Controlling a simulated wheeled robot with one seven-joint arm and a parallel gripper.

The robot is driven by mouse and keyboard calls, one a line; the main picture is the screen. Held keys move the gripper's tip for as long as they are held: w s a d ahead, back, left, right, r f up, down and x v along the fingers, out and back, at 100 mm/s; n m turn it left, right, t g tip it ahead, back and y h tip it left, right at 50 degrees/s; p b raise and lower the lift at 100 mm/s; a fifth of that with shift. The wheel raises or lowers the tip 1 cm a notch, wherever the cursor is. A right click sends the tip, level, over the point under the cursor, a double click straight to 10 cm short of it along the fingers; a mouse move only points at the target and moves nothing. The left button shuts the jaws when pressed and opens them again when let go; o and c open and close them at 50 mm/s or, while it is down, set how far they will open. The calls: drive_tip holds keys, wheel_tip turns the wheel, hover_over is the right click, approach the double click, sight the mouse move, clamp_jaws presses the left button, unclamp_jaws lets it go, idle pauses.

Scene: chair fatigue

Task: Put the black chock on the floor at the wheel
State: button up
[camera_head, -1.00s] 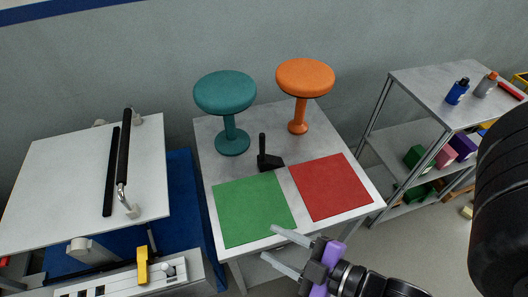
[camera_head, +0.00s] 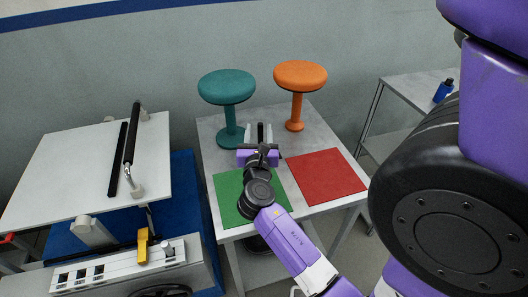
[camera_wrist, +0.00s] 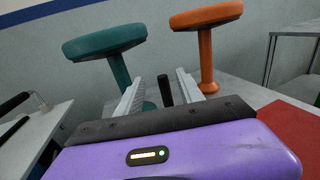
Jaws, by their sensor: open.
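The black chock has an upright black handle (camera_head: 260,131), and the rest of it is hidden behind my gripper in the head view. It is on the grey table, behind the green square. My gripper (camera_head: 259,135) is open, with a finger to each side of the handle. In the wrist view the handle (camera_wrist: 165,91) stands between the two grey fingers, apart from both. A dark rounded shape (camera_head: 160,291) at the bottom edge under the white cart may be a wheel; it is mostly cut off.
The grey table (camera_head: 212,136) bears a teal stool (camera_head: 228,88), an orange stool (camera_head: 299,76) and a red square (camera_head: 326,176). A green square (camera_head: 229,196) lies partly under my arm. A white cart panel (camera_head: 70,175) with a black bar stands left. A shelf (camera_head: 400,88) is at right.

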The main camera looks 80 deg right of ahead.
drive_tip(key=d, duration=0.7)
drive_tip(key=shift+w+f+p, duration=0.25)
drive_tip(key=shift+w+p, duration=0.15)
drive_tip(key=shift+w, duration=0.05)
drive_tip(key=shift+d, duration=0.1)
clamp_jaws()
idle(0.9)
